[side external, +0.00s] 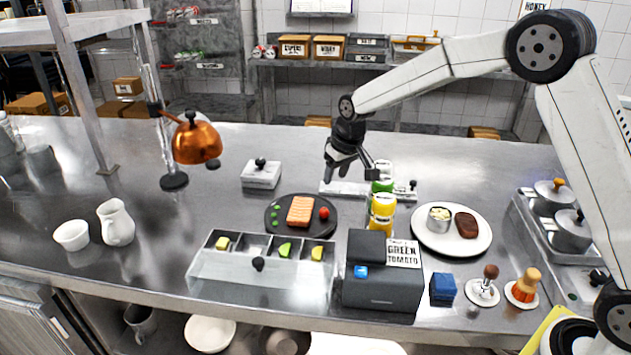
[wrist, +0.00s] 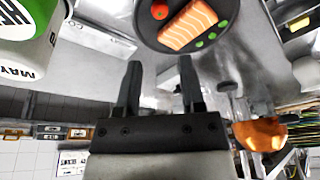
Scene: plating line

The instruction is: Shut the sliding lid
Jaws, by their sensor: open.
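A long metal bin (side external: 192,284) stands near the front of the counter, left of centre. Its sliding lid (side external: 225,266), a grey sheet with a black knob (side external: 258,264), covers the front part. The back row of compartments is uncovered and shows yellow and green pieces. My gripper (side external: 345,174) is open and empty, in the air behind and to the right of the bin, beyond the dark plate. In the wrist view my gripper (wrist: 161,64) shows two spread fingers with nothing between them. I cannot make out the lid in the wrist view.
A dark plate (side external: 275,222) with salmon lies just behind the bin; it also shows in the wrist view (wrist: 233,12). Squeeze bottles (side external: 381,212) stand right of it, near my gripper. A dark box (side external: 382,290) stands right beside the bin. A copper lamp (side external: 197,142) hangs behind left.

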